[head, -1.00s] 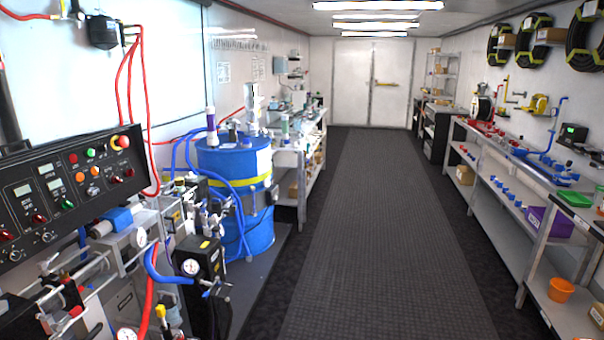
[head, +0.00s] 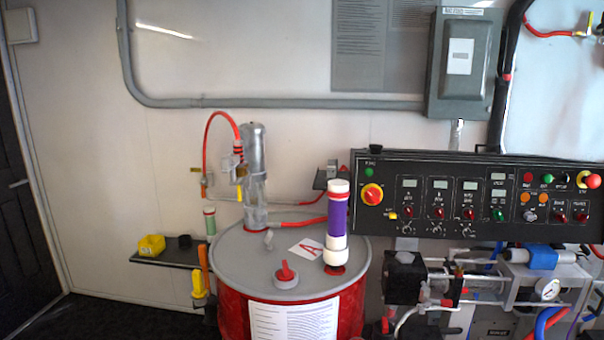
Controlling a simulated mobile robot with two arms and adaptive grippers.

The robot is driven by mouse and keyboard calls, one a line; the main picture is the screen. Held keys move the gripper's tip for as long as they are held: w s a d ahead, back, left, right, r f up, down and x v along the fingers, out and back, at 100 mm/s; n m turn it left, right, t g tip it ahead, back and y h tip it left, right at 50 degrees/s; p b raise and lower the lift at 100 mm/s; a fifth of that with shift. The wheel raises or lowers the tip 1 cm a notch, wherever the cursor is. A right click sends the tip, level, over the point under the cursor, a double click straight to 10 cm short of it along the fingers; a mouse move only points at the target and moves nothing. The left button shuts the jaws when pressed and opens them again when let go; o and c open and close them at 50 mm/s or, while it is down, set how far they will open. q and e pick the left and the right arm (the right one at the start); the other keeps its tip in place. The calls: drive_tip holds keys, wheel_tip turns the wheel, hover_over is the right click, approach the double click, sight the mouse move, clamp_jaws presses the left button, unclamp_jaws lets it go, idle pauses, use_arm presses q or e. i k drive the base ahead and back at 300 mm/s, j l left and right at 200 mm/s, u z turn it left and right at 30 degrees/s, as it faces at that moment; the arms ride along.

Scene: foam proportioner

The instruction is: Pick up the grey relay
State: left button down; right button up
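I cannot make out a grey relay for certain in the head view. A grey electrical box (head: 465,62) with a white label is mounted on the wall at the upper right. A small dark shelf (head: 160,260) at the left holds a yellow item (head: 151,245), and a small dark grey item (head: 185,241) is at its back edge, too small to identify. Neither of my grippers is in view.
A red drum (head: 232,310) with a grey lid stands in the middle, carrying a metal pump (head: 254,165) and a white and purple cylinder (head: 337,220). A black control panel (head: 480,196) and pump machinery (head: 480,280) fill the right. A dark door (head: 25,180) is at far left.

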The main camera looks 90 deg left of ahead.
sight(331, 171)
drive_tip(key=u, duration=2.05)
